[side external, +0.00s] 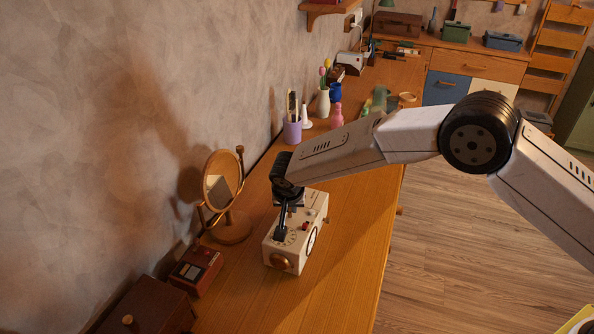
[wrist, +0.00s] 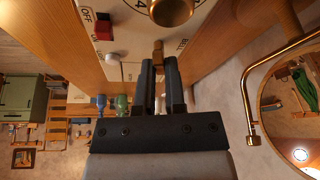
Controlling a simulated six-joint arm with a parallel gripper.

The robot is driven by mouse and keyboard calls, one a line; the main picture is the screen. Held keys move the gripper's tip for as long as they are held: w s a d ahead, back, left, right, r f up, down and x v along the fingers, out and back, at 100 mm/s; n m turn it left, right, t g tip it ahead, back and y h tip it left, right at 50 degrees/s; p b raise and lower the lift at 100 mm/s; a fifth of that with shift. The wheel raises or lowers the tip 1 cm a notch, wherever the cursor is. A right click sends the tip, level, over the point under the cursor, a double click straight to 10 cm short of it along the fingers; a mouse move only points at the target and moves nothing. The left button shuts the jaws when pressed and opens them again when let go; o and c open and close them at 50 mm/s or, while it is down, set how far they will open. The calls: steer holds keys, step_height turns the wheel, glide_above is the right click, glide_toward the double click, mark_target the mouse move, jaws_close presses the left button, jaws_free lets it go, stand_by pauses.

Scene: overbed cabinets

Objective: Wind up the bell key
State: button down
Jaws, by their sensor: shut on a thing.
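A white box device (side external: 317,203) stands on the wooden desk, with a dial, a small red switch and a round brass part (side external: 281,262) on its near side. My gripper (side external: 281,234) reaches down from above to the top of the box. In the wrist view my gripper (wrist: 159,75) has its two dark fingers close together on the small brass bell key (wrist: 158,47). The key's lower part is hidden between the fingers. Past it the wrist view shows the device's pale panel (wrist: 128,50) with a red switch (wrist: 103,27), an "OFF" mark and a brass knob (wrist: 172,10).
A round mirror on a wooden stand (side external: 229,229) is close left of the device. A dark red box (side external: 196,270) lies in front of the mirror. A purple pen cup (side external: 292,131) and a vase (side external: 324,103) stand farther back. The desk (side external: 345,225) right of the device is clear.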

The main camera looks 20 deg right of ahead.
mark_target(289, 227)
steer(key=shift+m, duration=0.4)
steer(key=c, duration=0.7)
jaws_free()
steer(key=shift+r, duration=0.1)
steer(key=v, duration=0.7)
steer(key=shift+a+r, duration=0.15)
steer(key=shift+r, duration=0.1)
